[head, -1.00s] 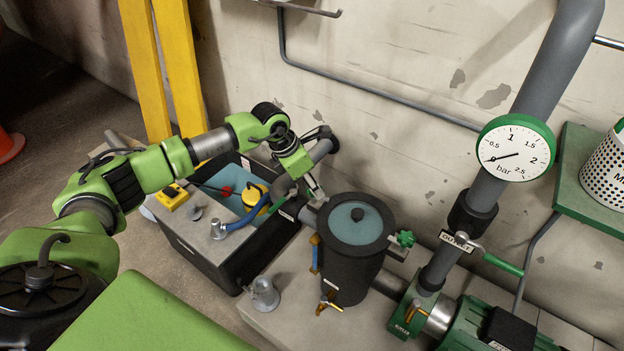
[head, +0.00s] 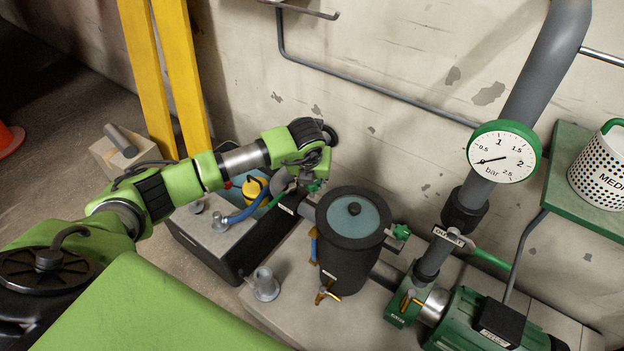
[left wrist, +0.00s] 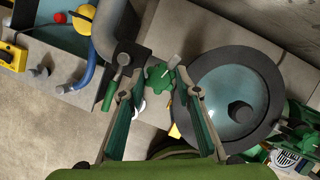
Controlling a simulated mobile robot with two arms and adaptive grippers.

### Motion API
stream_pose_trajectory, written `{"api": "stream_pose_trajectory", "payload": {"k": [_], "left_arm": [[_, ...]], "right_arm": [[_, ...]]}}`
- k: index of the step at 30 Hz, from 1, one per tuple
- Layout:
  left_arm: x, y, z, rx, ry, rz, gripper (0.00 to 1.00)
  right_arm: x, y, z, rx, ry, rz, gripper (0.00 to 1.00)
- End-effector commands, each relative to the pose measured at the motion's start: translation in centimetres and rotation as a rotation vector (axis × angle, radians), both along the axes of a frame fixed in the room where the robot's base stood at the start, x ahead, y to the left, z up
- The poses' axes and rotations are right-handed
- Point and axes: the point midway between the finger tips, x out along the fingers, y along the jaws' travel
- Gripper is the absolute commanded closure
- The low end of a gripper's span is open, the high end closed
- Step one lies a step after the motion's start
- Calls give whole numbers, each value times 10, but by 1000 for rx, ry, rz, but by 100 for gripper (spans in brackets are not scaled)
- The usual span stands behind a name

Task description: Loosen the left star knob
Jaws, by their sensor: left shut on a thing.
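The black strainer pot (head: 345,262) stands on the pale plinth with its blue-grey lid (head: 355,217) on top. The left star knob is green and sits at the pot's left side; it shows in the left wrist view (left wrist: 159,79). My left gripper (head: 316,181) reaches down over that side. In the left wrist view its two fingers (left wrist: 156,92) stand on either side of the knob, shut on it. In the head view the hand and wrist mostly hide this knob. The right star knob (head: 401,232) is green, on the pot's right side. My right gripper is not in view.
A grey pipe with a pressure gauge (head: 503,152) rises at the right beside the green pump (head: 475,322). A green-handled valve (head: 484,256) sits on the pipe. A metal cup (head: 265,285) stands at the plinth's front.

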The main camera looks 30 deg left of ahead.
Motion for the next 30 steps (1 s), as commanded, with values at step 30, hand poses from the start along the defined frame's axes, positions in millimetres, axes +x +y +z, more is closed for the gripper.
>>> {"api": "stream_pose_trajectory", "payload": {"k": [30], "left_arm": [[1,-2,0,-3,0,340,91]], "right_arm": [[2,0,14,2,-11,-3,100]]}}
